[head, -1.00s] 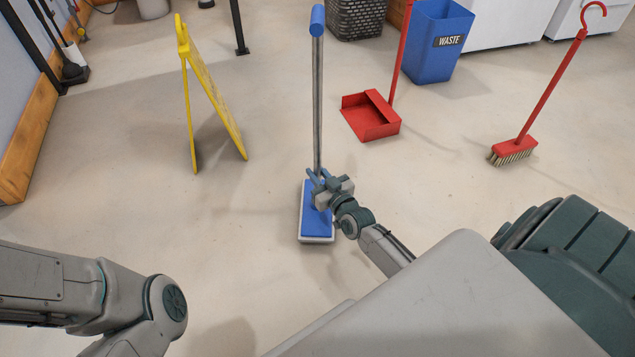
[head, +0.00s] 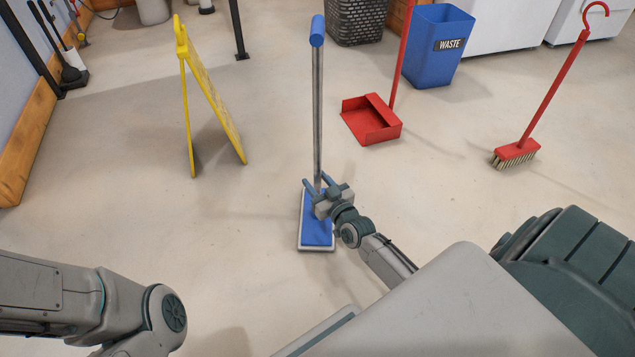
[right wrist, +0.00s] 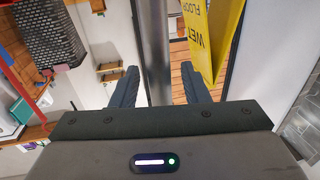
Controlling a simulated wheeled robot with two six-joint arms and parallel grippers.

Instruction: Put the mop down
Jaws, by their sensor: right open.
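The mop stands upright, with a blue, white-edged head (head: 318,236) that appears flat on the floor. Its metal handle (head: 318,120) rises to a blue top end (head: 317,30). My right gripper (head: 314,184) is open low on the handle, just above the head. In the right wrist view, the handle (right wrist: 155,45) stands between the two spread fingers (right wrist: 159,72), with gaps on both sides. The gripper and wrist cover part of the mop head. My left arm shows at the lower left, but its gripper is out of view.
A yellow wet-floor sign (head: 213,100) stands left of the mop. A red dustpan (head: 371,120), blue waste bin (head: 436,50) and red broom (head: 516,153) stand to the right. A dark basket (head: 357,20) is behind. The floor around the mop head is clear.

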